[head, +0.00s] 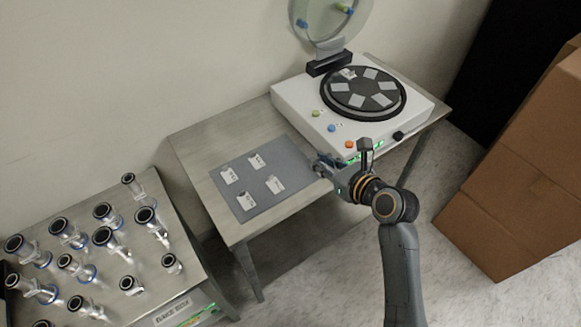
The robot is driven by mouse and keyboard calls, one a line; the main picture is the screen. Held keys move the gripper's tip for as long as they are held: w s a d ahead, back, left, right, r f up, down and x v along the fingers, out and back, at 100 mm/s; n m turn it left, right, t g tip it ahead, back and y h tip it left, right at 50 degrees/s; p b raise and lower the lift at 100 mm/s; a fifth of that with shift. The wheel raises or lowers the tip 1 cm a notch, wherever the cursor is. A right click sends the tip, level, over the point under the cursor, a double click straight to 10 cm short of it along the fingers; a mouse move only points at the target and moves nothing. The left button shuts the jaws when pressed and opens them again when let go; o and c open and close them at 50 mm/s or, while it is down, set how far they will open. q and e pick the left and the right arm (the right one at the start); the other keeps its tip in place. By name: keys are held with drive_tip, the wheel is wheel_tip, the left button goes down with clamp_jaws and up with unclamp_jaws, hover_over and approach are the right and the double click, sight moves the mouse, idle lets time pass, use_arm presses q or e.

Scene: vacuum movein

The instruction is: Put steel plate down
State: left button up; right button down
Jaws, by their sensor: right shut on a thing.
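My right gripper (322,165) is low over the right edge of a flat grey sheet (283,156) on the middle table. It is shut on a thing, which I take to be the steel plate. The held plate is too small and too covered by the fingers to make out clearly. Several small pieces with white labels (274,184) lie on the grey sheet, left of the gripper. My left gripper is not in view.
A white vacuum unit (290,97) with a round black plate holder (364,93) and an open clear lid (330,22) stands behind the gripper. A lower-left table (190,270) holds several metal fittings. Cardboard boxes (515,185) stand at right.

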drive_tip(key=x, duration=0.5)
hover_over(301, 170)
drive_tip(key=f, duration=0.3)
drive_tip(key=s+f+b, duration=0.1)
drive_tip(key=shift+d+f, duration=0.25)
drive_tip(key=shift+w+a+f, duration=0.2)
drive_tip(key=shift+w+f, duration=0.2)
drive_tip(key=shift+f, duration=0.15)
wheel_tip(301, 170, down, 3)
drive_tip(key=shift+w+f, duration=0.15)
drive_tip(key=shift+f, duration=0.05)
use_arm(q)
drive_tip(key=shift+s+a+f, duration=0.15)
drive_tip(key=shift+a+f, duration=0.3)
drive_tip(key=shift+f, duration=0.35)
use_arm(e)
drive_tip(key=shift+a+f+b, duration=0.1)
drive_tip(key=shift+f+b, duration=0.05)
drive_tip(key=shift+b, duration=0.2)
drive_tip(key=c, duration=1.3)
unclamp_jaws()
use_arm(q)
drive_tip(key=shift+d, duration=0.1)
